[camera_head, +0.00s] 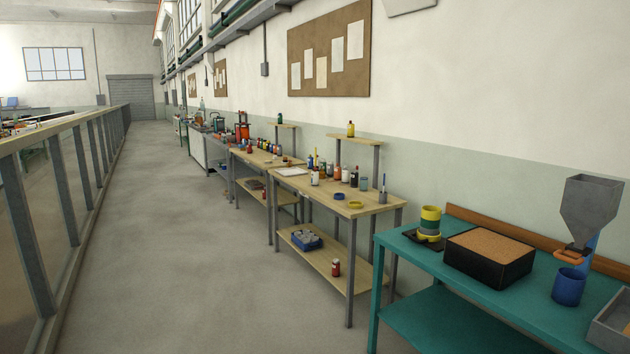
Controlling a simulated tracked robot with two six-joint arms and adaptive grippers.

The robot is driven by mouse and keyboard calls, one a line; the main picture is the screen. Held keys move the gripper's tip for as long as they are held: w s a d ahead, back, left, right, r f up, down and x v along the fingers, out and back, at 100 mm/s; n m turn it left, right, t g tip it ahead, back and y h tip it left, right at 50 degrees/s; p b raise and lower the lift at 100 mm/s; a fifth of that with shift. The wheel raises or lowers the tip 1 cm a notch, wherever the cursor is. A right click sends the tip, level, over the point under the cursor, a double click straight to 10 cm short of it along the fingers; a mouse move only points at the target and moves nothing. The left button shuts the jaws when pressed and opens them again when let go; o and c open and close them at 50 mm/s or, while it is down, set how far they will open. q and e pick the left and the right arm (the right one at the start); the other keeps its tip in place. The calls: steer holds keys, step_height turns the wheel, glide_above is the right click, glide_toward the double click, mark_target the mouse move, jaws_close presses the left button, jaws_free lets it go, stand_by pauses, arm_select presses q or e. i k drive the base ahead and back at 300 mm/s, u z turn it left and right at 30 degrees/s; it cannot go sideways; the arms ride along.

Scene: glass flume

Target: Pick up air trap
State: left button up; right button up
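Neither of my grippers shows in the head view. I cannot pick out an air trap for certain; the items on the farther benches are too small to tell apart. Bottles and small containers (345,174) stand on the wooden bench (338,203) in the middle right. A yellow ring-shaped item (355,205) lies near its front edge, with another yellow ring (339,196) behind it. A red bottle (336,267) and a blue bin (306,240) with whitish items are on its lower shelf.
A teal bench (408,252) at the right holds a black tray of brown grains (490,256), stacked yellow and green cups (429,222), a grey hopper (591,208) and a blue cup (568,287). A glass-sided flume (40,230) runs along the left. The floor aisle (180,240) between is clear.

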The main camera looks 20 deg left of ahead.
mark_target(314, 175)
steer(key=u, duration=0.45)
steer(key=i, duration=1.95)
steer(key=u, duration=0.75)
steer(key=i, duration=2.75)
steer(key=z, duration=0.3)
steer(key=i, duration=1.2)
steer(key=z, duration=0.3)
